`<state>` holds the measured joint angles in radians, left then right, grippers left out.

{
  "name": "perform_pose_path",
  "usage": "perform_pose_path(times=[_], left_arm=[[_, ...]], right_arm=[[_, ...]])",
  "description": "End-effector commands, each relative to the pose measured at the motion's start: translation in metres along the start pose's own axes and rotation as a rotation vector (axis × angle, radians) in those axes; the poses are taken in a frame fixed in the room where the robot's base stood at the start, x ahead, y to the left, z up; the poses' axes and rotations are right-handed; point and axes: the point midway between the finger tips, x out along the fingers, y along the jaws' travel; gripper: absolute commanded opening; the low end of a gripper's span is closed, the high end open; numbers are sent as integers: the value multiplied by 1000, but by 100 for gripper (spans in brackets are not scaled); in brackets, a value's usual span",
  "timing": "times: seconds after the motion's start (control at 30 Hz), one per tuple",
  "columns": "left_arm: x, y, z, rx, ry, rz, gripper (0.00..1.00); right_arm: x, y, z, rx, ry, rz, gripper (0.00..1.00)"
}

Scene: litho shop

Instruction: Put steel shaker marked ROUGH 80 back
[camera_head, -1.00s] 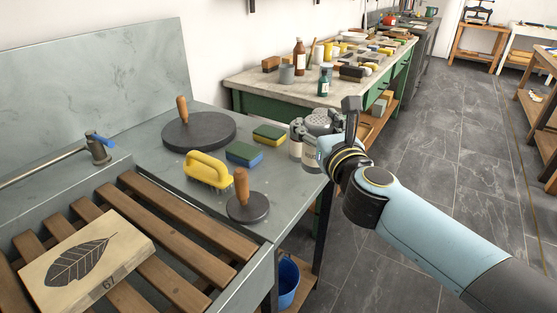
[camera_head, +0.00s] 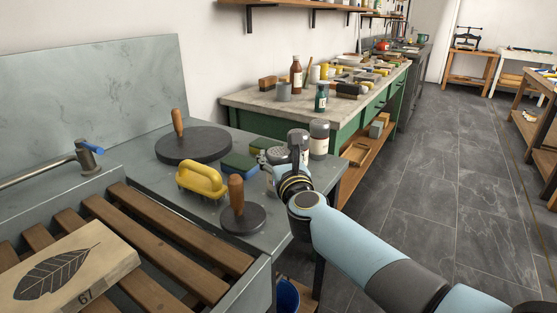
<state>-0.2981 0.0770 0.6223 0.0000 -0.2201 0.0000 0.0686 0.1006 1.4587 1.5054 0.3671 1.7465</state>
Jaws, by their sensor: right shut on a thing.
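My right gripper (camera_head: 268,161) is at the far right corner of the grey bench and is shut on a steel shaker (camera_head: 279,154) with a perforated top. My wrist hides most of this shaker, and I cannot read a mark on it. Two more steel shakers with pale labels stand close by: one right behind my wrist (camera_head: 298,138), partly hidden, and one to its right (camera_head: 319,140), in plain view. Their labels are too small to read. I cannot tell whether the held shaker touches the bench. My left gripper is not in view.
On the bench (camera_head: 150,185) are a large dark disc (camera_head: 195,145) and a small one (camera_head: 243,219), both with wooden handles, a yellow brush (camera_head: 203,181) and a green-blue sponge (camera_head: 238,165). A leaf-printed block (camera_head: 75,265) lies on wooden slats. A cluttered green workbench (camera_head: 240,103) stands behind.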

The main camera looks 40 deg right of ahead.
Motion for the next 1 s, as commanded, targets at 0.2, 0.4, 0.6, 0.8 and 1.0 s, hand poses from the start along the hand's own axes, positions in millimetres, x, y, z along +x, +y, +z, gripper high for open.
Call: perform_pose_path(times=[0.2,0.4,0.6,0.8,1.0], left_arm=[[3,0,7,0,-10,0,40],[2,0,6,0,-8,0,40],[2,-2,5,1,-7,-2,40],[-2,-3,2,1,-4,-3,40],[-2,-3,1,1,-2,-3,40]], right_arm=[[0,0,-2,1,-2,0,22],[0,0,-2,1,0,0,76],[0,0,-2,1,0,0,83],[0,0,3,1,0,0,83],[-36,0,-1,2,4,0,83]])
